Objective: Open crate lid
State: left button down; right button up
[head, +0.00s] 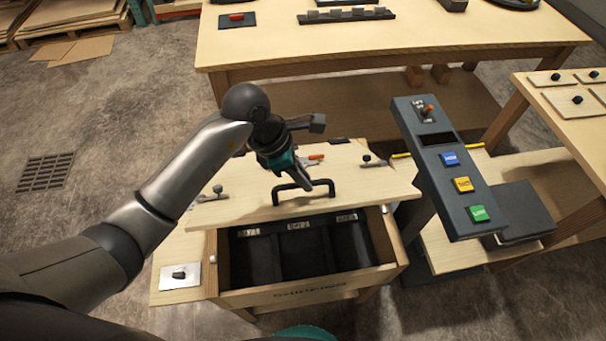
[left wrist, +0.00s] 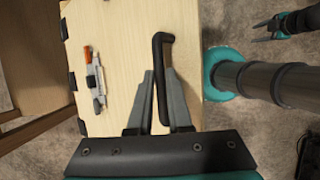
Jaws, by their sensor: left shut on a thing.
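The crate (head: 310,291) is a pale wooden box with its front towards me. Its wooden lid (head: 245,185) is away from the front opening, its near edge lying back over the box; its exact tilt is hard to tell. The lid carries a black bar handle (head: 318,185), also seen in the left wrist view (left wrist: 159,55). Inside the crate, dark labelled bays (head: 300,250) show. What seems to be my right gripper (left wrist: 268,30) appears small in the left wrist view, its jaws unclear.
A grey console (head: 438,165) with blue, yellow and green buttons stands right of the crate. A long workbench (head: 400,42) is behind. A side table (head: 580,105) with knobbed panels is at the right. Open concrete floor (head: 110,125) lies to the left.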

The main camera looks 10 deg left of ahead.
dwell(0.8)
pick_arm(q)
jog(key=shift+w, duration=0.1)
jog(key=shift+w+a+r, duration=0.1)
jog(key=shift+w+r, duration=0.1)
jog(key=shift+r, duration=0.1)
jog(key=w+a+r+b, duration=0.2)
jog(key=w+r, duration=0.3)
jog(key=w, duration=0.3)
jog(key=w+a+r+b, duration=0.3)
jog(key=w+r, duration=0.2)
jog(key=w, duration=0.4)
jog(key=shift+a+r, duration=0.35)
